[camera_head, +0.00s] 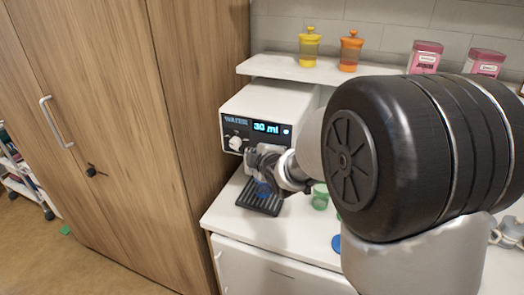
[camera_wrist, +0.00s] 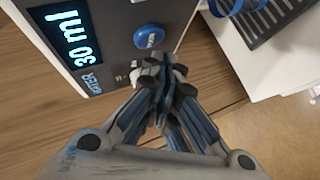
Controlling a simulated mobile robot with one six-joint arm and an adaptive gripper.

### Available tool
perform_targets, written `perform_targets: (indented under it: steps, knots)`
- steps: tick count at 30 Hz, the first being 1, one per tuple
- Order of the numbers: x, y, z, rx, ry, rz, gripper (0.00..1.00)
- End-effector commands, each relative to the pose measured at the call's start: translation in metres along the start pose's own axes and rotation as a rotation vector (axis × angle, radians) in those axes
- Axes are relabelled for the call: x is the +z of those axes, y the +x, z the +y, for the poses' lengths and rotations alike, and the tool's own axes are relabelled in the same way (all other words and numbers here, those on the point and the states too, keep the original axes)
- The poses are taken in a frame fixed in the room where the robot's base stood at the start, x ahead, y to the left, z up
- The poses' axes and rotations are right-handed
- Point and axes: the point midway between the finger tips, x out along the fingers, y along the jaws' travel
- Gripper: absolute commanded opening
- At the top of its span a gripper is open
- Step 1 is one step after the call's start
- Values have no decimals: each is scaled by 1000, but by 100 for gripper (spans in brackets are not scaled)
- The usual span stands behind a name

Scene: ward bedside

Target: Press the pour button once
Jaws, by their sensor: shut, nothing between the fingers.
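The white water dispenser (camera_head: 262,105) stands on the counter, with a dark front panel and a display (camera_head: 266,128) reading 30 ml. The display also shows in the wrist view (camera_wrist: 72,38). A round blue button (camera_wrist: 149,37) with small lettering, too small to read surely, is on the panel beside it. My gripper (camera_wrist: 158,68) is shut and empty, its fingertips just below the button in the wrist picture; I cannot tell whether they touch the panel. In the head view my gripper (camera_head: 256,158) is at the dispenser's front and hides the button.
A white knob (camera_head: 235,143) is on the panel's left. A blue cup (camera_head: 263,188) stands on the black drip tray (camera_head: 262,204) under my gripper. A green cup (camera_head: 320,197) is right of it. A wooden cabinet (camera_head: 190,130) is close on the left.

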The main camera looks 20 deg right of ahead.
Motion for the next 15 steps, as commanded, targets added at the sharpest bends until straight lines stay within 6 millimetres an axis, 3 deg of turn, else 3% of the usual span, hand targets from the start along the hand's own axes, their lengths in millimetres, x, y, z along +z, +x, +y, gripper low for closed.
perform_targets:
  steps: [7, 15]
  knots:
    - [-2, -2, -2, 2, 0, 1, 0]
    - [-15, -20, -17, 3, -1, 2, 0]
